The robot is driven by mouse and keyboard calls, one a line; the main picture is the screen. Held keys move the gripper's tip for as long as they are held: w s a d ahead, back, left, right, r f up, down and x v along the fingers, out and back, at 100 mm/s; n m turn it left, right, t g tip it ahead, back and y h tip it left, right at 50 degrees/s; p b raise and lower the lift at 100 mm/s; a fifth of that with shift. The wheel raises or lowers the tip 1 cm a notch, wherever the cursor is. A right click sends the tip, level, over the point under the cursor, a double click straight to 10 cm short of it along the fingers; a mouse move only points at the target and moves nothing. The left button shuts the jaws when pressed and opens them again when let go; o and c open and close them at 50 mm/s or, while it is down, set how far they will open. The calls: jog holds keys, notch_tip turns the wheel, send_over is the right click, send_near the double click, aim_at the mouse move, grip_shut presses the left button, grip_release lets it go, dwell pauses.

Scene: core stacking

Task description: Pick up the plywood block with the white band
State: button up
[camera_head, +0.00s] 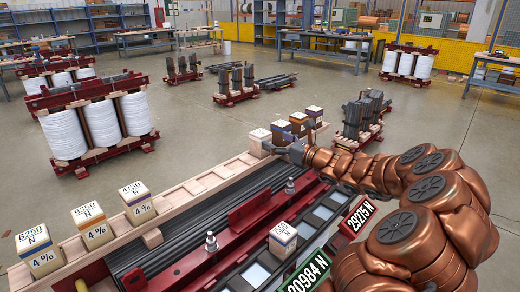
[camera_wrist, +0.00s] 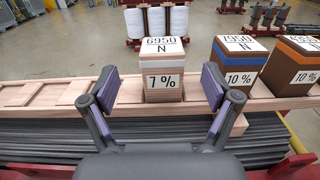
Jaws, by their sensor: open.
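The plywood block with the white band (camera_wrist: 163,72) stands upright on the wooden rail, straight ahead in the wrist view. Its labels read 6950 N on top and 7 % on the front. In the head view the block (camera_head: 259,141) is the nearest of the far row. My gripper (camera_wrist: 159,88) is open and empty. Its two fingers point at the block, one to each side of it in the wrist view; I see no contact. In the head view my gripper (camera_head: 283,151) is just right of the block, partly blurred into the blocks behind.
A blue-banded block (camera_wrist: 239,65) and a brown block (camera_wrist: 292,70) stand to the right on the same rail. Several labelled blocks, one reading 9350 N (camera_head: 94,226), stand on the near rail. The rail (camera_head: 195,184) between is empty.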

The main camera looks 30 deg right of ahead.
aim_at(261, 133)
jog(key=shift+x, duration=1.15)
jog(key=shift+b+x, duration=0.35)
jog(key=shift+x, duration=2.25)
jog(key=shift+d+r, duration=0.1)
jog(key=shift+d, duration=0.05)
jog(key=c, duration=1.3)
jog(key=shift+c, duration=0.5)
jog(key=shift+r, duration=0.1)
